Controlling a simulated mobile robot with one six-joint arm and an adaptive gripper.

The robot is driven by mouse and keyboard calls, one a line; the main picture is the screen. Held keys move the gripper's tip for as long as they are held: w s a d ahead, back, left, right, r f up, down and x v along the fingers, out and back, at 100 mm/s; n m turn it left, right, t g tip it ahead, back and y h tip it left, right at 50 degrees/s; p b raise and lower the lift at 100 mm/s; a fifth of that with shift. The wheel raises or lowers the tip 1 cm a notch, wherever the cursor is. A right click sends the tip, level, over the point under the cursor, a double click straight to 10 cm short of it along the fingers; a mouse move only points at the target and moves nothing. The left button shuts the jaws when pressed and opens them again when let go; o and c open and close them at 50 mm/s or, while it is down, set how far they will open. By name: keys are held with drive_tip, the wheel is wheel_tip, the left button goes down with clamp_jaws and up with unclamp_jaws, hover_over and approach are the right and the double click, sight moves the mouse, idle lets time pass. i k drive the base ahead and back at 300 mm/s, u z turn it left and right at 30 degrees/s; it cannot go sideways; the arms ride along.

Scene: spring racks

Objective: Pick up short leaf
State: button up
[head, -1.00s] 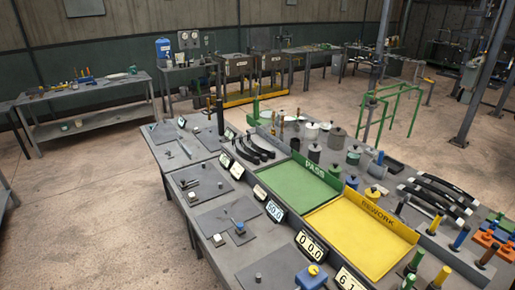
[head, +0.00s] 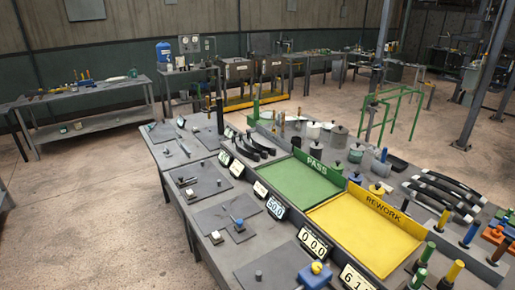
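Several dark, curved leaf-like strips (head: 251,148) lie side by side on the workbench, left of the green PASS tray (head: 300,181). Longer black curved leaves with pale bands (head: 446,196) lie at the right of the bench, beyond the yellow REWORK tray (head: 365,238). The strips by the PASS tray look shorter than those at the right. I cannot tell for certain which one is the short leaf. My gripper is not in view.
The workbench's near side holds dark mats (head: 196,182) with small parts and a row of number displays (head: 312,244). Pots and coloured-handled tools crowd the far and right sides. A grey side table (head: 92,100) stands at the left. The floor between is clear.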

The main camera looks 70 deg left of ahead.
sight(273, 151)
drive_tip(key=z, duration=0.1)
drive_tip(key=k, duration=0.45)
drive_tip(key=u, duration=3.65)
